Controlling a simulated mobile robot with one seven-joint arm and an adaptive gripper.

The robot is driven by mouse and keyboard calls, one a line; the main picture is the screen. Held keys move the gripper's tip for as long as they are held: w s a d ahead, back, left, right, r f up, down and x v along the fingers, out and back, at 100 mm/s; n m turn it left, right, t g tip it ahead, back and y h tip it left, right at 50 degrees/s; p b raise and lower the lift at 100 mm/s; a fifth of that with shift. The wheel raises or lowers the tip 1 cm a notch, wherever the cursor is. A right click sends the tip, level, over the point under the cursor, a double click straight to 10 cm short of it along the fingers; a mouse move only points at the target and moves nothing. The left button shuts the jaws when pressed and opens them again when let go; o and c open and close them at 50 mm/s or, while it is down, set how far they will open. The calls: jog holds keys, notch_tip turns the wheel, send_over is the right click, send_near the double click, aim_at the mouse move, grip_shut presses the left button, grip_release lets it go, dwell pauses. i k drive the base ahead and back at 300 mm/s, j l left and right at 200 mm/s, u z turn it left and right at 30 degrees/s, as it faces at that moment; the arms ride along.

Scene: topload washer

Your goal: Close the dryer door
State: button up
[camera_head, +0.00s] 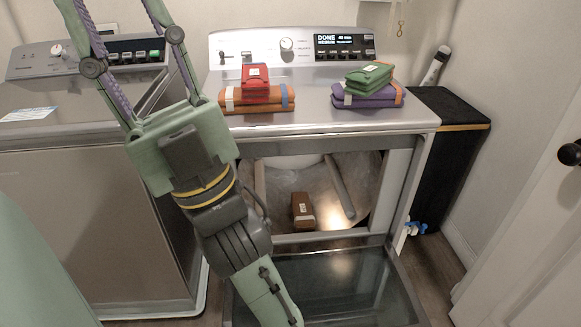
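The dryer (325,95) stands at the middle with its front opening exposed. Its door (330,285) is hinged at the bottom and hangs open, lowered almost flat near the floor with its glass panel facing up. My gripper (120,20) is high at the upper left, raised close to the camera. Its two fingers point up and stand wide apart with nothing seen between them; the tips are cut off by the top edge. My arm crosses in front of the opening's left side and covers the door's left part.
A brown block (303,211) lies inside the drum. Folded orange (257,98), red (255,80), purple (367,95) and green (369,77) cloths sit on the dryer top. A washer (85,200) stands left, a black bin (445,140) right, and a white door (540,190) far right.

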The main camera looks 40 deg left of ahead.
aim_at(359, 281)
jog(key=k+j, duration=0.1)
jog(key=j, duration=0.35)
jog(key=k+j, duration=0.15)
jog(key=j, duration=0.3)
jog(key=k+j, duration=0.1)
jog(key=j, duration=0.35)
jog(key=k+j, duration=0.15)
jog(key=j, duration=0.3)
jog(key=k+j, duration=0.1)
jog(key=j, duration=0.35)
jog(key=k+j, duration=0.1)
jog(key=j, duration=0.3)
jog(key=k+j, duration=0.15)
jog(key=j, duration=0.3)
jog(key=l+z, duration=0.45)
jog(key=l, duration=0.15)
jog(key=l+z, duration=0.45)
jog(key=l, duration=0.15)
jog(key=i+j, duration=0.4)
jog(key=j, duration=0.15)
